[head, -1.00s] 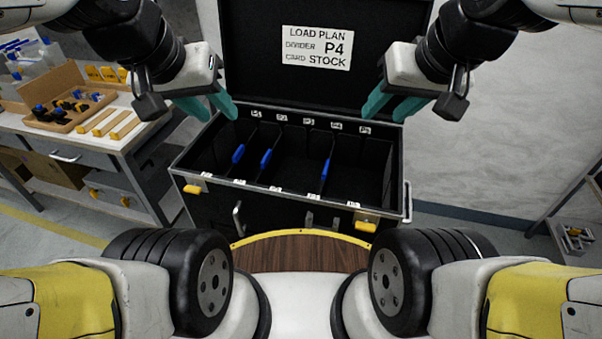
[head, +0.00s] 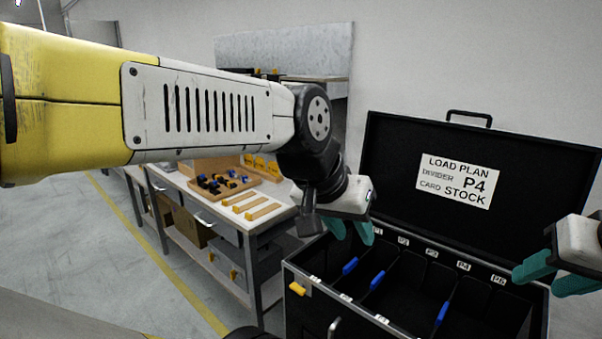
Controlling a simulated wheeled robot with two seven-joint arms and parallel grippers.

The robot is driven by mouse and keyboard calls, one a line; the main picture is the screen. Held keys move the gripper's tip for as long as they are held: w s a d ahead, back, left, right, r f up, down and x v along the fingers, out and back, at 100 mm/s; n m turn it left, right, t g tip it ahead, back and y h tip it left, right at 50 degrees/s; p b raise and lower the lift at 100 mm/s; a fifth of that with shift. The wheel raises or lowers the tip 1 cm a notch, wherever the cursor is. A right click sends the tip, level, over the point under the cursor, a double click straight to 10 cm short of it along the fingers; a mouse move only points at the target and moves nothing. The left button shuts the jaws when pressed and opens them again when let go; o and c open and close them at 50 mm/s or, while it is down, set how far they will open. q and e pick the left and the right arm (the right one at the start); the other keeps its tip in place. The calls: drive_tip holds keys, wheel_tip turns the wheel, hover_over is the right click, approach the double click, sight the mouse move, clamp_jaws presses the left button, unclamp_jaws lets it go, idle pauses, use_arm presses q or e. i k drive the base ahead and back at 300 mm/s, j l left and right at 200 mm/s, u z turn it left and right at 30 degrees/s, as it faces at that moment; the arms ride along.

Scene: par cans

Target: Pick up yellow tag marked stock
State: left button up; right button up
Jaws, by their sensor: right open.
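Several small yellow tags (head: 261,164) stand in a row at the back of the workbench, behind a tray of parts. Their markings are too small to read, so I cannot tell which one says stock. My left gripper (head: 350,232) is open and empty, pointing down over the left back part of the black case (head: 400,319), to the right of the bench and apart from the tags. My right gripper (head: 552,277) is open and empty over the right side of the case.
The workbench (head: 221,212) also holds a wooden tray (head: 247,183) with blue and black parts and several wooden strips (head: 262,211). The open lid carries a load plan sign (head: 458,181) reading divider P4, card STOCK. Blue-topped dividers (head: 441,312) stand in the case.

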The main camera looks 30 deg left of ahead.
sight(273, 168)
drive_tip(key=j, duration=0.65)
drive_tip(key=j+z, duration=0.3)
drive_tip(key=j, duration=2.2)
drive_tip(key=i+j, duration=0.15)
drive_tip(key=j, duration=0.25)
drive_tip(key=i+j+z, duration=0.1)
drive_tip(key=j, duration=0.3)
drive_tip(key=i+j, duration=0.15)
drive_tip(key=j, duration=0.25)
drive_tip(key=i+j+z, duration=0.1)
drive_tip(key=i+j, duration=0.35)
drive_tip(key=i, duration=0.15)
